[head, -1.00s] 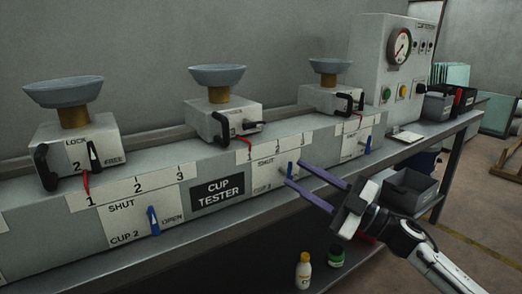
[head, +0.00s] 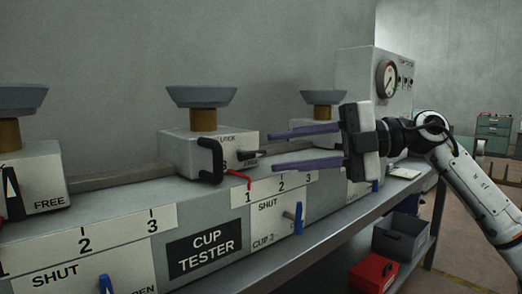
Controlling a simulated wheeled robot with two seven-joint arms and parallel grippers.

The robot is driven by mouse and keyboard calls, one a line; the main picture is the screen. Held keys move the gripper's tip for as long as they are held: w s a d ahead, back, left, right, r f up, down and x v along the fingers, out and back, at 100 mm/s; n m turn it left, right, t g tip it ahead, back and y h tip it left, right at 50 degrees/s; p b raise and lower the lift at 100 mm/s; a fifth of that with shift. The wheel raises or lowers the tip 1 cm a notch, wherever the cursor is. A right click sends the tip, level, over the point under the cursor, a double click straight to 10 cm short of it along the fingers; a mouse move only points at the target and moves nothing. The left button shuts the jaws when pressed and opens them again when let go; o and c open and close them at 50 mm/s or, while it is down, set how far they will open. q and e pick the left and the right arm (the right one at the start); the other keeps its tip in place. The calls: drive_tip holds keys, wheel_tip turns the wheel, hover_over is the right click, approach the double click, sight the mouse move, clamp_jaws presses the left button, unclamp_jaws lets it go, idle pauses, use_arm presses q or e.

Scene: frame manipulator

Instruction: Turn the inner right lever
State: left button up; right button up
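The grey cup tester (head: 215,222) carries several units with cups. The middle unit (head: 180,150) has a black U-shaped handle (head: 210,160) and a small black lever (head: 249,155) lying roughly horizontal. Blue levers stand upright on the front panels, one right of the sign (head: 298,218) and one at the lower left (head: 106,284). My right gripper (head: 269,151) is open and empty, its two purple fingers pointing left, the tips just right of the small black lever in the picture. Contact cannot be told. The right unit is partly hidden behind the fingers. My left gripper is out of view.
A tall box with a gauge (head: 386,80) stands at the far end of the bench, behind my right gripper. A grey bin (head: 400,238) and a red box (head: 373,273) sit below the bench's right edge. Open floor lies at the right.

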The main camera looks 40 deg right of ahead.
sight(257, 154)
drive_tip(key=x, duration=0.1)
drive_tip(key=p+x, duration=0.1)
drive_tip(key=x, duration=0.1)
drive_tip(key=shift+w+a+r, duration=0.15)
drive_tip(key=shift+w+a+f, duration=0.25)
drive_tip(key=shift+w+a, duration=0.15)
drive_tip(key=shift+c, duration=0.5)
drive_tip(key=shift+p, duration=0.3)
clamp_jaws()
